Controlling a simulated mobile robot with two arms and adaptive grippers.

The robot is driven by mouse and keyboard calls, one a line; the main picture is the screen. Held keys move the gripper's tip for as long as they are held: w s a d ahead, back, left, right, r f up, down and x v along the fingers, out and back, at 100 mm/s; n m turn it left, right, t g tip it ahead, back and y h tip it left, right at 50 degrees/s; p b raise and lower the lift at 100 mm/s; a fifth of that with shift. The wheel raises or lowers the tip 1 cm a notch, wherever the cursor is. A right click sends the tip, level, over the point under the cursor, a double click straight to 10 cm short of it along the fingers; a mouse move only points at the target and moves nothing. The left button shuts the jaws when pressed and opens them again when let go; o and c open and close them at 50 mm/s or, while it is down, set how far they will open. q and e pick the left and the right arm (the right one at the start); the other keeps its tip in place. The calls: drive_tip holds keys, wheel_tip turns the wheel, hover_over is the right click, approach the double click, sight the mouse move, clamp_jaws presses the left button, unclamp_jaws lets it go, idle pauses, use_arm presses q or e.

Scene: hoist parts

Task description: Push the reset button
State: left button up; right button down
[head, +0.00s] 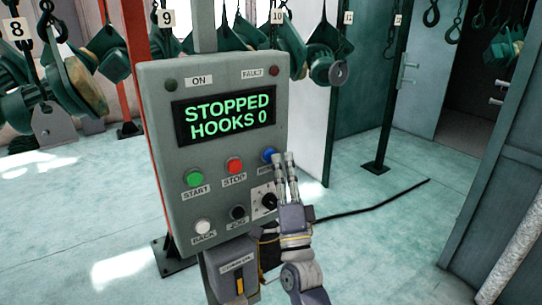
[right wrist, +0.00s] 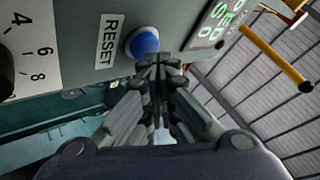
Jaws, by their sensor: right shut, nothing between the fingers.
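The blue reset button (head: 269,154) sits at the right of the grey control panel (head: 160,110), in the row with the green start button (head: 194,178) and red stop button (head: 234,165). My right gripper (head: 283,158) is shut and empty, its fingertips just right of the blue button. In the right wrist view the blue button (right wrist: 143,42) shows beside its RESET label (right wrist: 108,40), and the shut fingertips (right wrist: 158,64) are close to its edge. I cannot tell whether they touch it. My left gripper is out of view.
The panel display (head: 226,115) reads STOPPED HOOKS 0. A black knob (head: 269,201), white back button (head: 202,227) and black button (head: 237,212) are below. Green hoist parts (head: 325,65) hang behind. A black cable (head: 380,203) lies on the open floor.

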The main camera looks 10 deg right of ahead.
drive_tip(key=shift+s+d, duration=0.15)
drive_tip(key=shift+s, duration=0.3)
drive_tip(key=shift+s+d+p, duration=0.25)
drive_tip(key=shift+s+d, duration=0.05)
drive_tip(key=shift+s, duration=0.45)
drive_tip(key=shift+s+d+p, duration=0.25)
drive_tip(key=shift+s+p, duration=0.05)
drive_tip(key=shift+s, duration=0.5)
drive_tip(key=shift+s+d+p, duration=0.25)
drive_tip(key=shift+s+d, duration=0.05)
drive_tip(key=shift+s, duration=0.45)
